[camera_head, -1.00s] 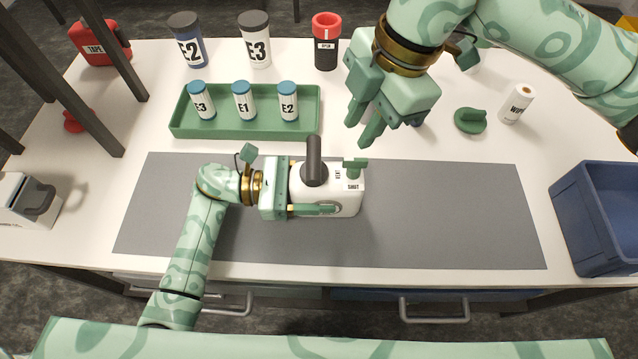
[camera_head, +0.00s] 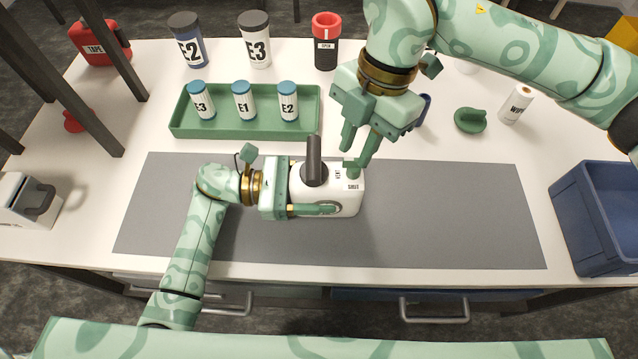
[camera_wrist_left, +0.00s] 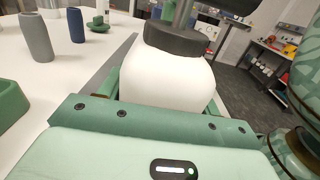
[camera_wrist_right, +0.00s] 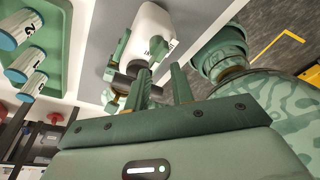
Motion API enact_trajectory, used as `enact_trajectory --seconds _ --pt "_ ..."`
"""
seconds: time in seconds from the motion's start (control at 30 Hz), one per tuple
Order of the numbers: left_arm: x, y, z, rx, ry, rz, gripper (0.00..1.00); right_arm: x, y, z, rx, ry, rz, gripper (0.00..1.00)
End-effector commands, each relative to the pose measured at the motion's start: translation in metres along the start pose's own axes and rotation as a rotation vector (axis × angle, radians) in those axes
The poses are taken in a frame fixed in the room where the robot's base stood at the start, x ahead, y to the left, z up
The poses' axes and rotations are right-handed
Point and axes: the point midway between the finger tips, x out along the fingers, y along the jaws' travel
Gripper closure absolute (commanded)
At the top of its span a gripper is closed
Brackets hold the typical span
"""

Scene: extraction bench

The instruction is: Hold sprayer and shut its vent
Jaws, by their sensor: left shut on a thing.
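The white sprayer (camera_head: 347,206) with a black pump handle (camera_head: 314,158) is above the grey mat. My left gripper (camera_head: 322,190) is shut around its body from the left. The sprayer's white body (camera_wrist_left: 165,82) fills the middle of the left wrist view. The green vent knob (camera_head: 351,171) is on top at the right, beside labels reading VENT and SHUT, partly hidden. My right gripper (camera_head: 357,160) is open, its fingers apart and pointing down just above and around the knob. Whether they touch it, I cannot tell. The sprayer (camera_wrist_right: 152,27) also shows beyond the fingers in the right wrist view.
A green tray (camera_head: 180,128) with small labelled bottles lies behind the grey mat (camera_head: 450,215). Large bottles and a black-and-red container (camera_head: 326,45) stand at the back.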

Motion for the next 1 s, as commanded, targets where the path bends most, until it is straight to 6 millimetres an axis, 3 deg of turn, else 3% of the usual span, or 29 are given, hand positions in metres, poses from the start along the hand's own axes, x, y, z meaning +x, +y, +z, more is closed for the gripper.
enact_trajectory --seconds 0.5,1.0 --pt "-0.0001 0.0 -0.0001 0.0 0.0 0.0 0.7 -0.0005 0.0004 -0.0005 -0.838 -0.003 -0.216 0.76" --pt "0.0 0.0 -0.0001 -0.001 0.0 0.0 0.7 0.0004 -0.0008 -0.0001 -0.025 0.002 -0.005 0.76"
